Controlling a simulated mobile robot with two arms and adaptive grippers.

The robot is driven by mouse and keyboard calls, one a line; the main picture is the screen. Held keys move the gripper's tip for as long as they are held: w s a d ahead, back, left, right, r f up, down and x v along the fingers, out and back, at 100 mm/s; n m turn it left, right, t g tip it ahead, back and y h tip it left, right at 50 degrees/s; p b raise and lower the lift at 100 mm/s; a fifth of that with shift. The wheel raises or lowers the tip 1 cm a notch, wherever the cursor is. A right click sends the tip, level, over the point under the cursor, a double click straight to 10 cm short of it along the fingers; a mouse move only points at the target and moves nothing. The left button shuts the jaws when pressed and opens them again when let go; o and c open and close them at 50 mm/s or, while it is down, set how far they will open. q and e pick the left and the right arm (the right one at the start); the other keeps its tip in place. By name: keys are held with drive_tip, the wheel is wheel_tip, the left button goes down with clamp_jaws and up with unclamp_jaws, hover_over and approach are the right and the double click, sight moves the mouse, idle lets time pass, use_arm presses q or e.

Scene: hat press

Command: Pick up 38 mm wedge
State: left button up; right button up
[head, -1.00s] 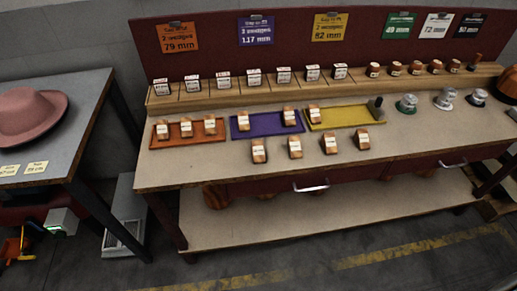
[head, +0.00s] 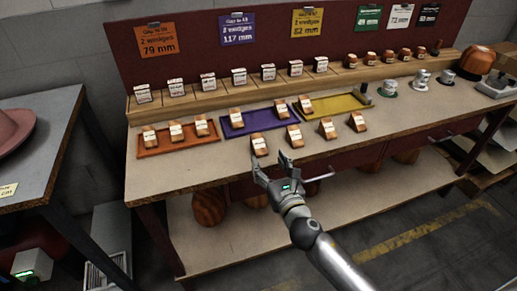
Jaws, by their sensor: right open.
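Wooden wedges with white labels stand on the bench; the labels are too small to read, so I cannot tell which one is 38 mm. A loose row at the front has a leftmost wedge (head: 259,147), a second wedge (head: 295,137), a third wedge (head: 327,129) and a rightmost wedge (head: 358,122). Other wedges sit on the orange tray (head: 160,150), the purple tray (head: 258,123) and the yellow tray (head: 340,105). My right gripper (head: 271,164) is open and empty at the bench's front edge, just in front of the leftmost loose wedge.
A wooden rack (head: 190,101) with labelled slots runs along the back below coloured cards. A drawer handle (head: 318,177) projects below the bench edge. A side table (head: 45,130) with a pink hat (head: 12,135) is at left.

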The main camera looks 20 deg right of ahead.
sight(257, 136)
drive_tip(key=w, duration=0.4)
drive_tip(key=shift+w, duration=3.05)
use_arm(q)
drive_tip(key=shift+a, duration=0.4)
drive_tip(key=shift+r, duration=0.1)
use_arm(e)
drive_tip(key=shift+c, duration=0.2)
drive_tip(key=c, duration=1.1)
drive_tip(key=shift+r, duration=0.15)
